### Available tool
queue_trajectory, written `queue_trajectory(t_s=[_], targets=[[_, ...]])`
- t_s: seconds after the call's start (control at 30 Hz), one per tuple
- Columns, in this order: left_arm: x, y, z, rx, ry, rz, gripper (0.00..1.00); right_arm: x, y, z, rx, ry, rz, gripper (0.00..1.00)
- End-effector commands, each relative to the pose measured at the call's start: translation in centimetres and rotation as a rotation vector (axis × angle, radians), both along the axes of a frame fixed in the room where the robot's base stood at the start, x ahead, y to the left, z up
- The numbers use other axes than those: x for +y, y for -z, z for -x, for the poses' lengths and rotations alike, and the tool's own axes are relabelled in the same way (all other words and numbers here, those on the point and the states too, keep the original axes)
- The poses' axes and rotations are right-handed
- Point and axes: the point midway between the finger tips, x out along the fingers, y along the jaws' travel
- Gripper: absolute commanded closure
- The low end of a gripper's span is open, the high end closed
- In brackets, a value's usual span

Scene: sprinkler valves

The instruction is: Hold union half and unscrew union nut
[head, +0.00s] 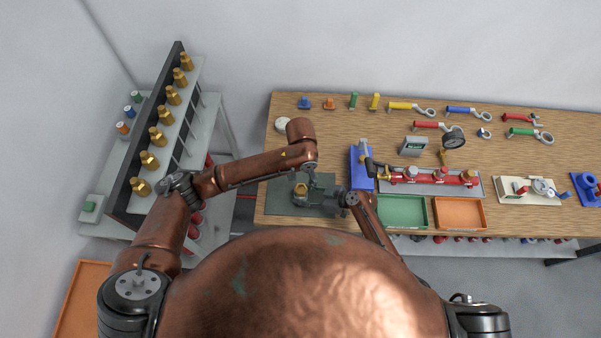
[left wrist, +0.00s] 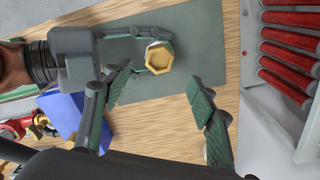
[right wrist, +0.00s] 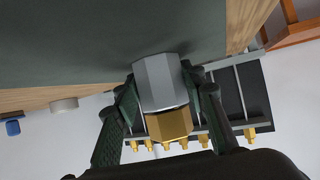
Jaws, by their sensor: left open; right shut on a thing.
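The union half is a grey hexagonal body (right wrist: 160,82) in the right wrist view. The brass hexagonal union nut (right wrist: 169,125) sits against one end of it, in line. My right gripper (right wrist: 165,95) is shut on the grey body, a finger on either side. In the head view the nut (head: 301,188) is over the dark mat.
The grey-green mat (head: 279,205) lies at the bench's left end. A blue block (head: 361,172) and a red valve assembly (head: 430,176) stand to the right. Green (head: 402,225) and orange (head: 460,226) trays lie along the front. A rack with brass fittings (head: 171,95) stands left.

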Motion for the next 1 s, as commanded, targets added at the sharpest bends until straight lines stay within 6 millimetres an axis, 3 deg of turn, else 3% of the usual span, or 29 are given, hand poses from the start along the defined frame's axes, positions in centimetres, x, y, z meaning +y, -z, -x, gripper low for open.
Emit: queue_trajectory(t_s=[0.2, 0.43, 0.9, 1.0], targets=[[0.1, 4.3, 0.1, 0.002, -0.001, 0.000, 0.47, 0.0, 0.1, 0.1, 0.003, -0.001, 0.001, 0.91], [0.0, 7.4, 0.0, 0.001, 0.000, 0.000, 0.47, 0.0, 0.1, 0.1, 0.003, -0.001, 0.001, 0.91], [0.0, 8.6, 0.0, 0.000, 0.000, 0.001, 0.47, 0.0, 0.1, 0.1, 0.002, -0.001, 0.001, 0.91], [0.0, 8.6, 0.0, 0.000, 0.000, 0.001, 0.54, 0.0, 0.1, 0.1, 0.002, -0.001, 0.001, 0.91]])
